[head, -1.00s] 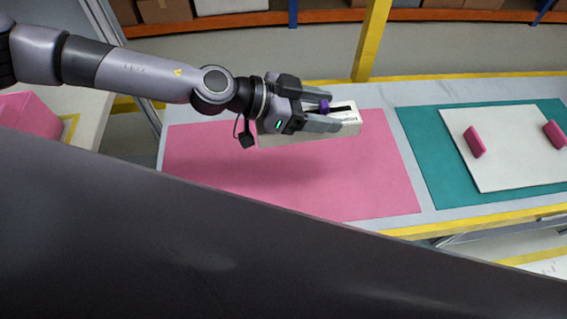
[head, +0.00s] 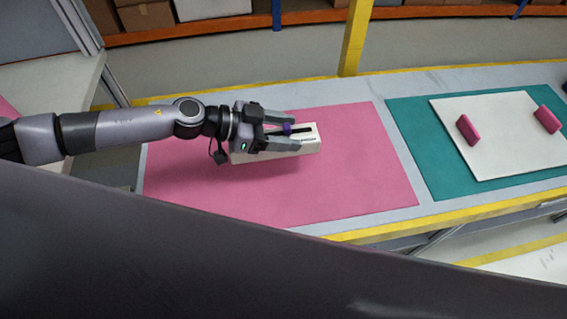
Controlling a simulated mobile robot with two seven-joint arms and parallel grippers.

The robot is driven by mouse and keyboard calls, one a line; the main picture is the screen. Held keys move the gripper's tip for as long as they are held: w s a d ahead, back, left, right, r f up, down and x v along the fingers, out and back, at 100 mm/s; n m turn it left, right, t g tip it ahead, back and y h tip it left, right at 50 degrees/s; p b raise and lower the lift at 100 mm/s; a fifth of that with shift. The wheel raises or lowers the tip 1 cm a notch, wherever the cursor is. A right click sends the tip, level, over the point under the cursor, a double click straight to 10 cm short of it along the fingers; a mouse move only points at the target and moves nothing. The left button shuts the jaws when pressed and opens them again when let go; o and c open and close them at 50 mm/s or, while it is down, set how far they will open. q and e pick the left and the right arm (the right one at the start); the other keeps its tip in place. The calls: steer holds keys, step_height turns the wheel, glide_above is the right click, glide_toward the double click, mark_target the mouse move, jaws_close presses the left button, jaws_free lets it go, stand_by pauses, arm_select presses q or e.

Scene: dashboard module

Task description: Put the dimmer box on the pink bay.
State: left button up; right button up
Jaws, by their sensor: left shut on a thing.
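The dimmer box (head: 309,143) is a long white box with a black slot and a purple knob (head: 287,128) on top. My left gripper (head: 290,135) is shut on it, with one finger on each side of the purple knob. The box is over the middle of the pink bay (head: 350,180), a flat pink mat on the grey table. I cannot tell for sure whether the box touches the mat. Part of the box is hidden under the gripper. My right gripper is not in view.
To the right lies a teal mat (head: 410,115) bearing a white panel (head: 490,160) with two pink blocks, one of them here (head: 468,130). A yellow post (head: 356,38) stands behind the table. The pink mat around the box is clear.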

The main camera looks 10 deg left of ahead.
arm_select(q)
step_height(320, 180, down, 10)
steer(key=b, duration=0.3)
steer(key=o, duration=1.1)
steer(key=shift+f, duration=0.1)
steer(key=shift+o, duration=0.2)
